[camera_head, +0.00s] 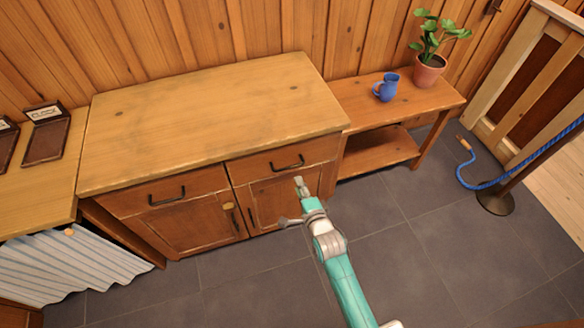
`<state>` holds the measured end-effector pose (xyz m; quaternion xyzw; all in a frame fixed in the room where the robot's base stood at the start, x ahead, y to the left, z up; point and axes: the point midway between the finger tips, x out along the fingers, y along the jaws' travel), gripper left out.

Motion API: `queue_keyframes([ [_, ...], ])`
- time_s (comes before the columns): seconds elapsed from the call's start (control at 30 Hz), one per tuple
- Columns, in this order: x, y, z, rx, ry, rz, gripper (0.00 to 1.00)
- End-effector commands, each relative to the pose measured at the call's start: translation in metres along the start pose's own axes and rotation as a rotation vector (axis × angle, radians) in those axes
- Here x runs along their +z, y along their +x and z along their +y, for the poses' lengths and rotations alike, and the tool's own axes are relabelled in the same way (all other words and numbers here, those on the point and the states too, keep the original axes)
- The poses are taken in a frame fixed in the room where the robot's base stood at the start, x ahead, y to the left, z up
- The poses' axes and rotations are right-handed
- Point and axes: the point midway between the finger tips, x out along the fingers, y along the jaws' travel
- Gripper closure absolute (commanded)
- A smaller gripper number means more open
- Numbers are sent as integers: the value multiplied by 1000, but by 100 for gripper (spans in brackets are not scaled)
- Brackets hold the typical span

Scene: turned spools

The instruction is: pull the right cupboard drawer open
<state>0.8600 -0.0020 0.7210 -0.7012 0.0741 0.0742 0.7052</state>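The wooden cupboard (200,125) stands against the plank wall, with two drawers side by side above two doors. The right drawer (248,170) looks shut, its front in line with the cupboard face. Its dark bar handle (287,163) is in view. The left drawer (172,193) also looks shut. My gripper (299,182) reaches up from the lower right on my teal arm. In the picture its tips are just below the right handle, apart from it. Its fingers are too small to tell open from shut. It hides part of the right door (270,205).
A low shelf (420,103) right of the cupboard carries a blue jug (387,87) and a potted plant (429,70). A rope post (495,203) stands at the right. A counter with a striped curtain (75,265) is at left. The grey tiled floor (420,230) in front is clear.

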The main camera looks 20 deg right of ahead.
Motion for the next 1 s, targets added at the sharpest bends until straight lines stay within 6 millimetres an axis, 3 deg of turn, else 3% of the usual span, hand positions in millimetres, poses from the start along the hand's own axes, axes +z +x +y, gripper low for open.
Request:
queue_keyframes([
  [0.6, 0, 87, -1, -2, -3, 0, 63],
  [1.0, 0, 104, -1, -2, -3, 0, 63],
])
